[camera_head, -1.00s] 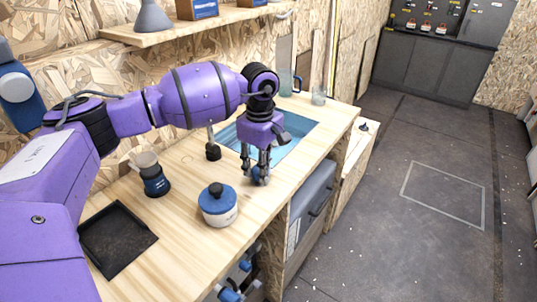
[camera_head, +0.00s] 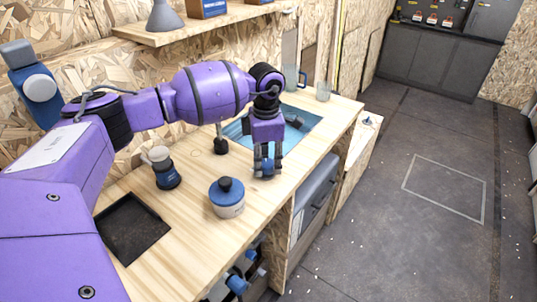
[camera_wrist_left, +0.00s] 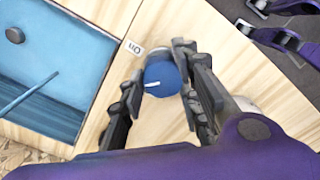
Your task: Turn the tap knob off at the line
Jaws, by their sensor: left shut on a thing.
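The blue round tap knob (camera_wrist_left: 160,78) sits on the wooden counter beside the sink. A white line on its top points toward the left in the left wrist view. A small white label (camera_wrist_left: 133,47) with dark letters lies at its upper left. My left gripper (camera_head: 267,171) is shut on the knob from above, with one finger on each side. The knob is mostly hidden by the fingers in the head view. The dark tap spout (camera_head: 221,145) stands at the near edge of the blue sink (camera_head: 305,128).
On the counter (camera_head: 190,228) stand a blue-lidded jar (camera_head: 227,198), a small blue-and-beige container (camera_head: 164,168) and a black square tray (camera_head: 131,229). A clear glass (camera_head: 324,91) stands beyond the sink. The shelf (camera_head: 205,28) hangs behind my left arm.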

